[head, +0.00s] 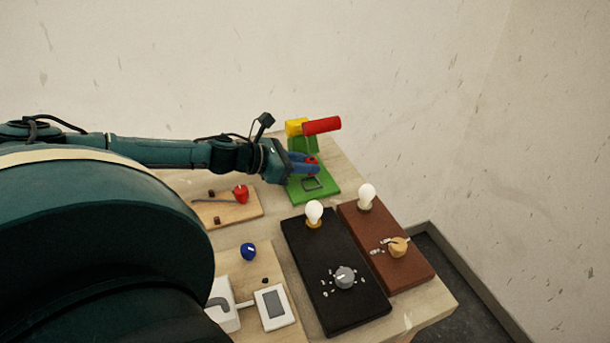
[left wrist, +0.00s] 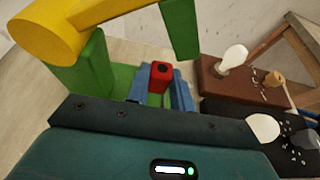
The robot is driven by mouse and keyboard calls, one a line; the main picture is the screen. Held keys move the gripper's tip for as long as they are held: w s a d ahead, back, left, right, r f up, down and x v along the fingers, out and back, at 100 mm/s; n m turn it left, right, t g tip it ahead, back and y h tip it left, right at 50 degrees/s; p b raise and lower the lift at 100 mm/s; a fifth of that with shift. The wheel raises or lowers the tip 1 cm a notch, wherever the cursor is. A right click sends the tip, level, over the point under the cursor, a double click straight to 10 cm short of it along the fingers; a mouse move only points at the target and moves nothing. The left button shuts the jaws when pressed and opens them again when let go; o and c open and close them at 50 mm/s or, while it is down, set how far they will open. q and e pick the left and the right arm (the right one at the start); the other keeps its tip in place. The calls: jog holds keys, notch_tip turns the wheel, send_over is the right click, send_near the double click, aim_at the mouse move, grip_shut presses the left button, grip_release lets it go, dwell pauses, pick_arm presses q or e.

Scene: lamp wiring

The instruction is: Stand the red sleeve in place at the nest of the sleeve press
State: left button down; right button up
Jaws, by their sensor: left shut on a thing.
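The sleeve press has a green base (head: 324,196), a yellow block (head: 295,127) and a red handle (head: 322,125). A dark square frame, seemingly the nest (head: 312,184), lies on the base. My left gripper (head: 312,166) reaches in from the left over the base, under the handle. Its blue fingers are shut on the red sleeve (head: 311,160). In the left wrist view the sleeve (left wrist: 160,72) shows a dark hole in its end and sits between the blue fingers (left wrist: 161,88). The sleeve's lower end is hidden. My right gripper is not in view.
A black board (head: 325,300) and a brown board (head: 375,230), each with a bulb and knob, stand right of the press. A wooden board (head: 225,209) with a red part lies nearer. In the left wrist view, the press's yellow arm (left wrist: 50,35) and green post (left wrist: 180,28) are close.

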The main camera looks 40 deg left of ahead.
aim_at(305, 186)
pick_arm(q)
notch_tip(305, 186, down, 3)
jog(key=shift+f, duration=0.2)
jog(key=shift+f, duration=0.1)
jog(key=c, duration=1.2)
grip_release()
